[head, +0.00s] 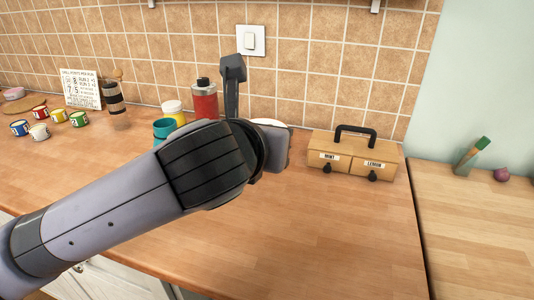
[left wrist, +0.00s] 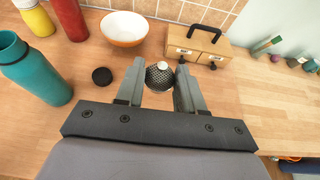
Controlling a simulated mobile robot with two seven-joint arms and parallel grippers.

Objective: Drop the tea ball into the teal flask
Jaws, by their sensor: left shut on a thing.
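The tea ball (left wrist: 160,76) is a dark mesh ball with a pale top, held between the fingers of my left gripper (left wrist: 160,84) in the left wrist view. The gripper is shut on it. The teal flask (left wrist: 38,72) stands at the left of that view, apart from the tea ball, its top seemingly uncapped. In the head view the teal flask (head: 163,128) shows only partly behind my left arm. The tea ball is hidden there by my wrist. My right gripper is not in view.
A black lid (left wrist: 102,76) lies on the counter between the teal flask and the gripper. An orange-and-white bowl (left wrist: 124,28), a red flask (head: 204,102) and a yellow container (head: 174,110) stand behind. A wooden box (head: 352,155) labelled MINT and LEMON is right. The front counter is clear.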

